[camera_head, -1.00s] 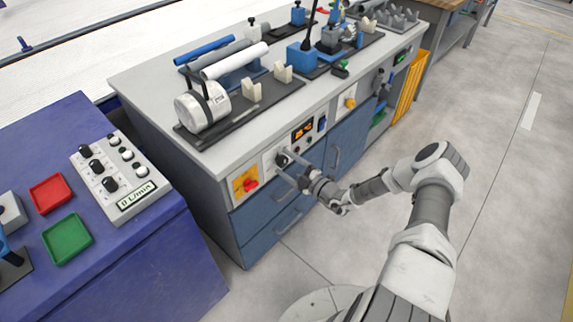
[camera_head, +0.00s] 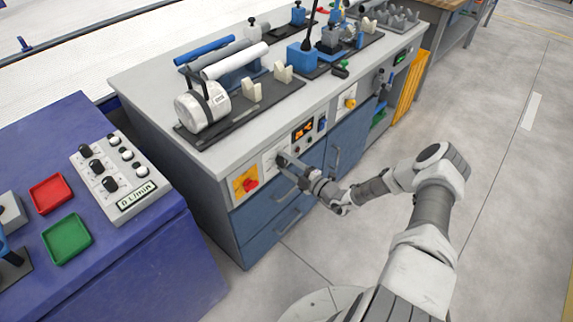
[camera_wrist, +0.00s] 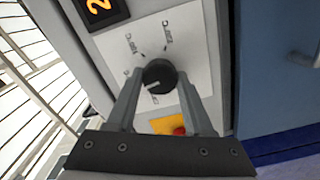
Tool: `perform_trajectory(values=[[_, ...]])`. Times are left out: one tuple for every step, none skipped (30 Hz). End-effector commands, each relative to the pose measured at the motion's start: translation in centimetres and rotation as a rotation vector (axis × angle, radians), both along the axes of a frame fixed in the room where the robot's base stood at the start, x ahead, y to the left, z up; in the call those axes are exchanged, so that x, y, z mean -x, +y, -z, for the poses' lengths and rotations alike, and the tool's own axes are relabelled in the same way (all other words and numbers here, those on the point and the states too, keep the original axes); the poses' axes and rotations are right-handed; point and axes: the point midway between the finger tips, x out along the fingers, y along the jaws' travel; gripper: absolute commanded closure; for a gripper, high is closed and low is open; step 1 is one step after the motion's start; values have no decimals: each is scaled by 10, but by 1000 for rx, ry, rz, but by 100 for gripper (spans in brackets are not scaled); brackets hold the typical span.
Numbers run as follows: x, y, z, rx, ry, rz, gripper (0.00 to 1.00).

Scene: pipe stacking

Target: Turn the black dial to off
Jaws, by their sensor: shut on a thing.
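The black dial (camera_wrist: 159,74) sits on a white label plate (camera_wrist: 190,50) on the cabinet front, with printed marks around it that are too blurred to read fully. A light pointer mark on the dial faces left and slightly down in the wrist view. My gripper (camera_wrist: 160,82) is shut on the dial, one finger on each side. In the head view my gripper (camera_head: 285,162) reaches the panel and mostly hides the dial.
A red knob on a yellow plate (camera_head: 241,187) is close beside the dial. An orange digital display (camera_head: 303,129) is on the other side. Drawer handles (camera_head: 288,223) stick out below. Pipes and holders (camera_head: 240,62) lie on the cabinet top.

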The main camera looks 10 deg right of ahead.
Motion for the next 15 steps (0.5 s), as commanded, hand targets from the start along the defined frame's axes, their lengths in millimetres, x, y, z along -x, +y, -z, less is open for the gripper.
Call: perform_trajectory(values=[[0, -1, 0, 26, -18, 2, 100], [0, -1, 0, 44, -32, 2, 100], [0, -1, 0, 71, -52, 2, 100], [0, -1, 0, 93, -68, 2, 100], [0, -1, 0, 115, -84, 2, 100], [0, -1, 0, 145, -105, 3, 100], [0, -1, 0, 168, -122, 3, 100], [0, -1, 0, 192, -138, 3, 100], [0, -1, 0, 222, -160, 3, 100], [0, -1, 0, 246, -177, 3, 100], [0, -1, 0, 269, -194, 3, 100], [0, -1, 0, 300, -217, 3, 100], [0, -1, 0, 323, -233, 3, 100], [0, -1, 0, 346, -250, 2, 100], [0, -1, 0, 377, -272, 2, 100]])
